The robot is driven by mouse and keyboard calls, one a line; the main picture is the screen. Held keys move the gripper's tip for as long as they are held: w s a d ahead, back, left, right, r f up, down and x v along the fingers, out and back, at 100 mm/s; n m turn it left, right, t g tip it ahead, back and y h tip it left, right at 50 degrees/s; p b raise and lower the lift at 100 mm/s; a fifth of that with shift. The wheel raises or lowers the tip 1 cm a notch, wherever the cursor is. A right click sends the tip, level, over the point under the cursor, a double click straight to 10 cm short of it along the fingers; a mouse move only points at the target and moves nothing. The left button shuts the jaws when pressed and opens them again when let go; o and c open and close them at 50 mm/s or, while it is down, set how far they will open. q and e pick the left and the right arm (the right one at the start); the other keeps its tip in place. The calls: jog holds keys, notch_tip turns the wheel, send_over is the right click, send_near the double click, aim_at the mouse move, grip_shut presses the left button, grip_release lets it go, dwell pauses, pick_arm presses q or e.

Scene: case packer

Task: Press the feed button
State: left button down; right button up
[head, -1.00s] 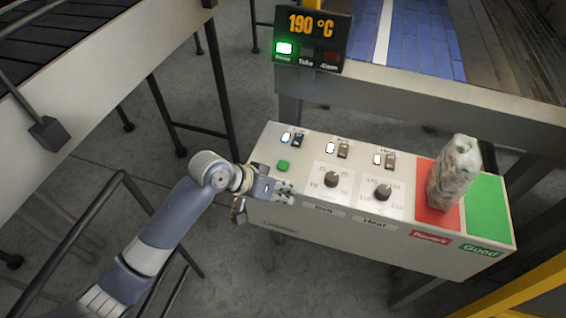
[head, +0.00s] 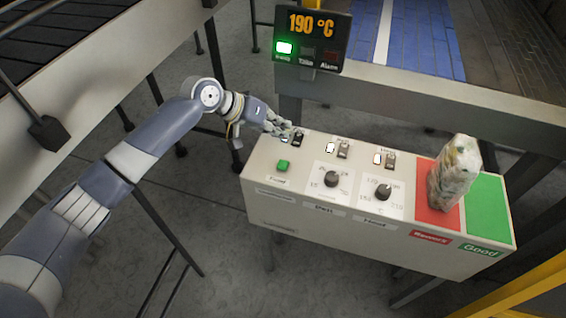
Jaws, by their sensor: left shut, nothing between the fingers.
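The green button (head: 282,166) sits at the left end of the control box's top, with a small label below it that looks like "Feed". My left gripper (head: 287,130) is shut and empty at the box's back left corner. Its fingertips are over or beside the leftmost rocker switch (head: 298,140) and partly hide its small lit lamp. They are behind the green button and apart from it. I cannot tell whether they touch the switch. My right gripper is not in view.
A display (head: 312,40) reading 190 °C stands behind. A conveyor (head: 110,70) lies at left.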

pick_arm(q)
jog(key=shift+f, duration=0.15)
jog(key=b, duration=0.7)
send_over(281, 161)
notch_tip(281, 161, down, 7)
jog(key=shift+f, duration=0.75)
jog(key=shift+f, duration=0.15)
dwell(0.5)
jog(key=shift+f, duration=0.25)
